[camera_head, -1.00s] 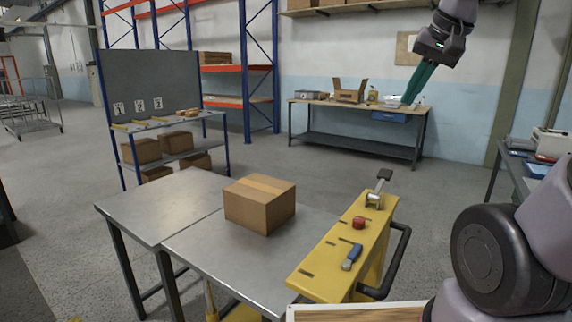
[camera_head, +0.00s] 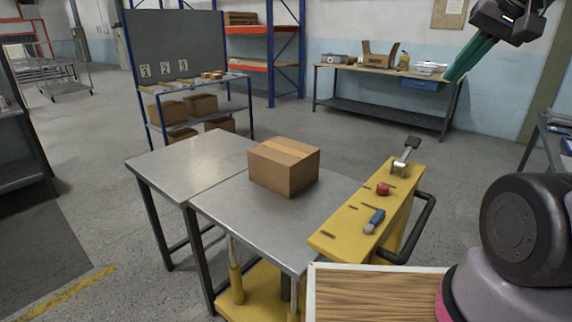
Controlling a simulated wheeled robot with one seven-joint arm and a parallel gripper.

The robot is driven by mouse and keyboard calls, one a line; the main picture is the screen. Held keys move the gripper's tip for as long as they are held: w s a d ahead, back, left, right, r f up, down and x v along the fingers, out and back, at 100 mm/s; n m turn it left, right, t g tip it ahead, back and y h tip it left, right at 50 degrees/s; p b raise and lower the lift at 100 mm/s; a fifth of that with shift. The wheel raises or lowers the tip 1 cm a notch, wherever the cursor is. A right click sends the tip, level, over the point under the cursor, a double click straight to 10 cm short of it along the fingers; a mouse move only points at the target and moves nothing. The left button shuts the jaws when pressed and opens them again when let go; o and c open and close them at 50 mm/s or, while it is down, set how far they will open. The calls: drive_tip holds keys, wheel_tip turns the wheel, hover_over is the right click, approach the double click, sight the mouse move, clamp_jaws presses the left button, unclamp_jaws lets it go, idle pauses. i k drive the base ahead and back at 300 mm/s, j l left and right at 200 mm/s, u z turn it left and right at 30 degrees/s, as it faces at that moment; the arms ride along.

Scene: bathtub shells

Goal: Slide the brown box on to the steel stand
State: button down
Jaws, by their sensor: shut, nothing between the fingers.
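The brown box (camera_head: 284,167), a taped carton, sits upright on the steel top of a yellow lift table (camera_head: 245,222). It is near the far side, just right of the seam with the steel stand (camera_head: 190,160). The stand has a bare metal top on dark legs and adjoins the lift table at the left, at about the same height. My gripper (camera_head: 450,76) has long green fingers. It is shut and empty, raised in the upper right, well apart from the box.
A yellow panel (camera_head: 335,228) with a lever, red button and blue-handled item borders the lift table's right side. A wood-topped surface (camera_head: 375,292) is at the front. A shelf (camera_head: 185,125) with cartons and a workbench (camera_head: 380,74) stand behind. Floor is clear left of the stand.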

sight(284, 166)
drive_tip(key=j, duration=1.75)
drive_tip(key=i, duration=0.05)
